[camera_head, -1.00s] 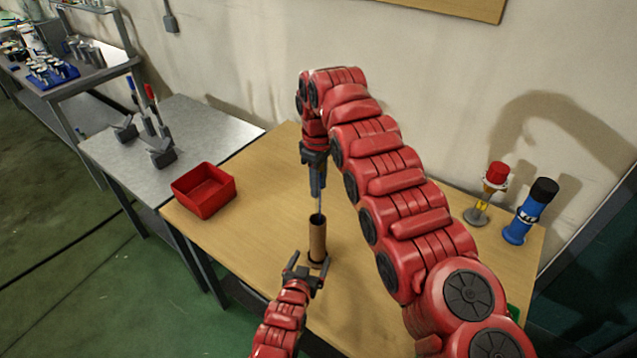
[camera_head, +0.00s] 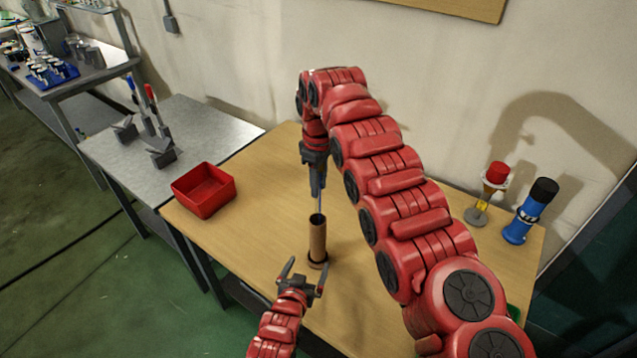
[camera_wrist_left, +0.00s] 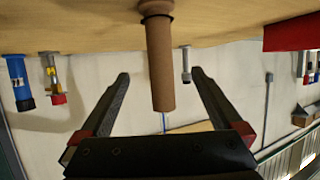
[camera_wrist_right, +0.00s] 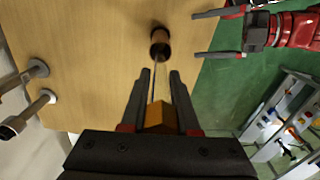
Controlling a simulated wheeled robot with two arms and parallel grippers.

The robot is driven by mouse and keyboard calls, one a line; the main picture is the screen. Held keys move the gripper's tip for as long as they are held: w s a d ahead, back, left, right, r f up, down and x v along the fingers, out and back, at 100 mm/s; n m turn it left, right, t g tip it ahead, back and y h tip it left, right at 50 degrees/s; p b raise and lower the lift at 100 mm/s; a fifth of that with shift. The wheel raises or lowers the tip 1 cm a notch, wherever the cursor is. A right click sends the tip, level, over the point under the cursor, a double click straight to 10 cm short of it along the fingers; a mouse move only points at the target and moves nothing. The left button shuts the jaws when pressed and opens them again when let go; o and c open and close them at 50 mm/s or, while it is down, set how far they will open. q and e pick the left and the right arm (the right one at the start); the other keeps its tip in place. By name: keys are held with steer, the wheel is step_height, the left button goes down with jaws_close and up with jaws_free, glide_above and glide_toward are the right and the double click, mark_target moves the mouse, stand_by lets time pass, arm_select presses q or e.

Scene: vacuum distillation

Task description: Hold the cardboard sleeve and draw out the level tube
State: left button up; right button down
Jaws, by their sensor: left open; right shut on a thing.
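The brown cardboard sleeve (camera_head: 318,238) stands upright on the table, on a dark round base. My left gripper (camera_head: 304,274) is open and empty in front of it, apart from it. In the left wrist view the sleeve (camera_wrist_left: 160,65) shows between and beyond the open fingers. My right gripper (camera_head: 318,188) points down above the sleeve, shut on the thin level tube (camera_head: 319,204). In the right wrist view the tube (camera_wrist_right: 154,85) runs from the fingers to the sleeve's dark mouth, with an orange block (camera_wrist_right: 159,116) between the fingers. The tube's lower end is hidden.
A red open box (camera_head: 204,191) stands at the table's left edge. A blue cylinder with a black top (camera_head: 531,211) and a red-topped stand (camera_head: 489,192) are at the right. The wooden table (camera_head: 262,205) is clear between the box and sleeve.

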arm_select(q)
steer(key=shift+s, duration=0.1)
steer(key=p+v, duration=0.2)
steer(key=v, duration=0.7)
steer(key=shift+r, duration=0.2)
stand_by(0.3)
stand_by(0.3)
